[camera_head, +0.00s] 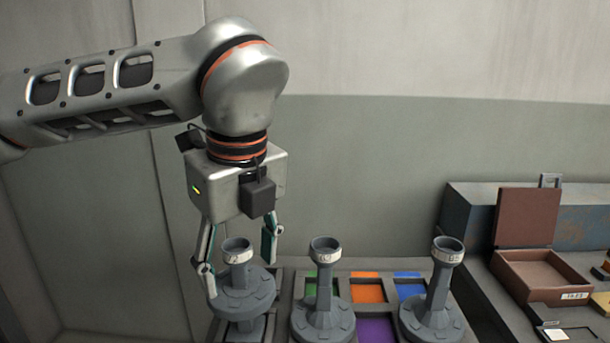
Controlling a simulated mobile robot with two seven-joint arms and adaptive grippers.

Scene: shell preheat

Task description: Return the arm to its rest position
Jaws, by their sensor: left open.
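My left arm reaches in from the left, and its left gripper (238,268) points down with its two fingers spread. The fingers stand on either side of the left grey shell holder (238,290), a round-based post with a cup top and a white label. Whether either finger touches it, I cannot tell. A second grey holder (323,300) stands upright in the middle, and a third (438,300) stands upright to the right. My right gripper is not in view.
A tray (340,275) with green (310,287), orange (367,289), blue (408,285) and purple (375,330) squares lies around the holders. An open brown box (535,270) with a raised lid (527,217) sits at the right. A wall rises behind.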

